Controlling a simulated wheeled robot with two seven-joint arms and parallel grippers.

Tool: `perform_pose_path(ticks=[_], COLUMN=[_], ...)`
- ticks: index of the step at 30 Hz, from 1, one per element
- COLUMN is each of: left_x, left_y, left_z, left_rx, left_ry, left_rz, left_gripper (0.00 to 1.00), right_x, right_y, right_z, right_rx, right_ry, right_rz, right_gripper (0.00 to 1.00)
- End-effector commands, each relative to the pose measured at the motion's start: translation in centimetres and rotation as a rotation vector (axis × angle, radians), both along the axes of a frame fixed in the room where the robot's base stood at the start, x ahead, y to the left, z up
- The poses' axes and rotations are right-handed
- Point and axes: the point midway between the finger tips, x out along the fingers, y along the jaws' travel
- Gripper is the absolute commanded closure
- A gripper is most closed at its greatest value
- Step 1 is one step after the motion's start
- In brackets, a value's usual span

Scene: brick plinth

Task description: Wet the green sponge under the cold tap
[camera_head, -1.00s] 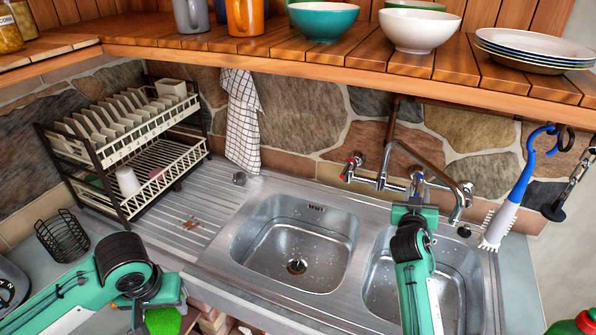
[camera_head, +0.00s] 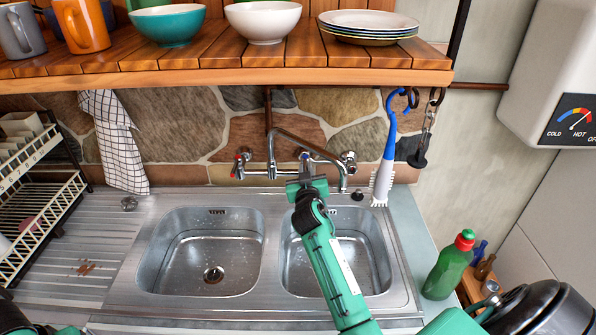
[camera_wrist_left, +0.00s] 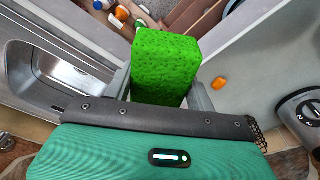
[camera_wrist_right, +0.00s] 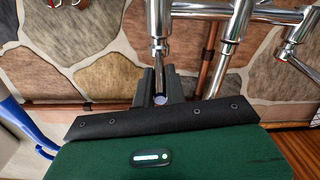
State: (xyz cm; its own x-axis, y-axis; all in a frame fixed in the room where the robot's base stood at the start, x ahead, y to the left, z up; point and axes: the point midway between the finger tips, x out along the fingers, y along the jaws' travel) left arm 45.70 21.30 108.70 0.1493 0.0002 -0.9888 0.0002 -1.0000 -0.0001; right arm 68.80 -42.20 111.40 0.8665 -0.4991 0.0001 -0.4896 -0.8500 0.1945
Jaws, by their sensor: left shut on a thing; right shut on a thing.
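The green sponge (camera_wrist_left: 166,62) is held between the fingers of my left gripper (camera_wrist_left: 160,88) in the left wrist view, beside the sink rather than over a basin. The sponge and left gripper are outside the head view. My right gripper (camera_head: 304,180) is shut on the cold tap (camera_head: 304,154), the blue-marked one, at the back of the right basin. In the right wrist view the fingers (camera_wrist_right: 158,80) close around its chrome handle (camera_wrist_right: 159,98). The curved spout (camera_head: 325,155) reaches over the right basin. I see no water stream from it.
The left basin (camera_head: 205,262) is empty, and my right arm partly covers the right basin (camera_head: 362,268). The red-marked hot tap (camera_head: 240,157) is left of the cold one. A blue brush (camera_head: 387,155) hangs at right. A green bottle (camera_head: 449,266) stands on the right counter.

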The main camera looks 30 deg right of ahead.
Motion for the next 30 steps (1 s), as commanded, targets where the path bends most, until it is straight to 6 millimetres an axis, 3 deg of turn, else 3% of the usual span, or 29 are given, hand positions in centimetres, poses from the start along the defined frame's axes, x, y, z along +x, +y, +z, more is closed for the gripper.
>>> perform_pose_path(ticks=[12,26,27,30], left_x=[0.0,0.0,0.0,0.0], left_y=[0.0,0.0,0.0,0.0], left_z=[3.7,4.0,4.0,4.0], left_rx=[0.000,0.000,0.000,0.000], left_ry=[0.000,0.000,0.000,0.000], left_rz=[0.000,0.000,0.000,0.000], left_gripper=[0.63,0.63,0.63,0.63], right_x=[-0.6,-0.7,-0.7,-0.7], right_y=[-1.3,-1.5,-1.5,-1.5], right_z=[0.2,0.0,0.0,0.0], right_rx=[-0.004,0.000,0.000,0.000], right_ry=[0.003,0.000,0.000,0.000], right_rz=[0.190,0.226,0.226,0.226], right_gripper=[1.00,1.00,0.82,0.66])
